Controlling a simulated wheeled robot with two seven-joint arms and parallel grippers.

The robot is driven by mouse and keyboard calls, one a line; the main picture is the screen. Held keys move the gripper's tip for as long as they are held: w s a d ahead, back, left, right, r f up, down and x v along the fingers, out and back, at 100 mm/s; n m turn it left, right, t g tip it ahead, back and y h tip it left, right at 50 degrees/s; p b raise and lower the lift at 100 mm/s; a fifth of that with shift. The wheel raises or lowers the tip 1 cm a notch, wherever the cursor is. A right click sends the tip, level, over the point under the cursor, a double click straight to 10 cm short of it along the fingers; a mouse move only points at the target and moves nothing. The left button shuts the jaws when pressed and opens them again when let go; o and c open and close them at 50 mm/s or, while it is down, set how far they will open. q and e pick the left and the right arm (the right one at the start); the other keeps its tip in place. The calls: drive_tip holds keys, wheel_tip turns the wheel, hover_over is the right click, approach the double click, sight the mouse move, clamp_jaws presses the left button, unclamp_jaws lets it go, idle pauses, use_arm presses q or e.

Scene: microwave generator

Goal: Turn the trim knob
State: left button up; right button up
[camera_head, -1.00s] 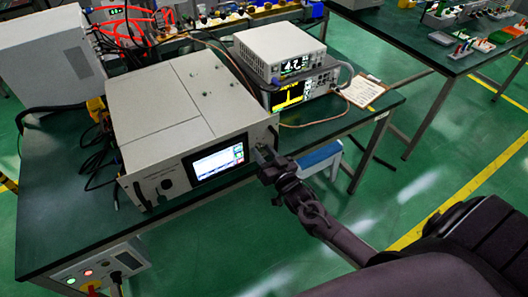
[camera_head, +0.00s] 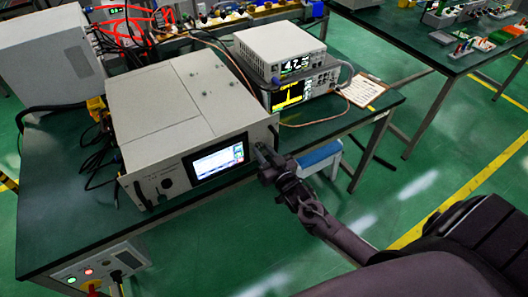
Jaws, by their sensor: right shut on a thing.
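The microwave generator (camera_head: 170,100) is a large pale box on the green-topped bench. Its front panel has a lit screen (camera_head: 217,160) and a dark round knob (camera_head: 166,184) left of the screen. My right gripper (camera_head: 262,152) reaches in from the lower right and is at the right end of the front panel, right of the screen. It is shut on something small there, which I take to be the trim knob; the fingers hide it. My left gripper is not in view.
Two stacked instruments (camera_head: 282,52) with lit displays stand right of the generator, with a clipboard (camera_head: 364,91) beside them. A cable (camera_head: 312,122) runs along the bench. A grey cabinet (camera_head: 48,62) stands at the left. A control box (camera_head: 102,267) hangs at the front left.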

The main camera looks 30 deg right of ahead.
drive_tip(key=n, duration=0.8)
drive_tip(key=shift+n, duration=0.4)
idle(0.4)
drive_tip(key=o, duration=0.7)
drive_tip(key=shift+s+d+b, duration=0.1)
drive_tip(key=shift+s+b, duration=0.25)
drive_tip(key=shift+s, duration=3.6)
drive_tip(key=shift+f, duration=0.1)
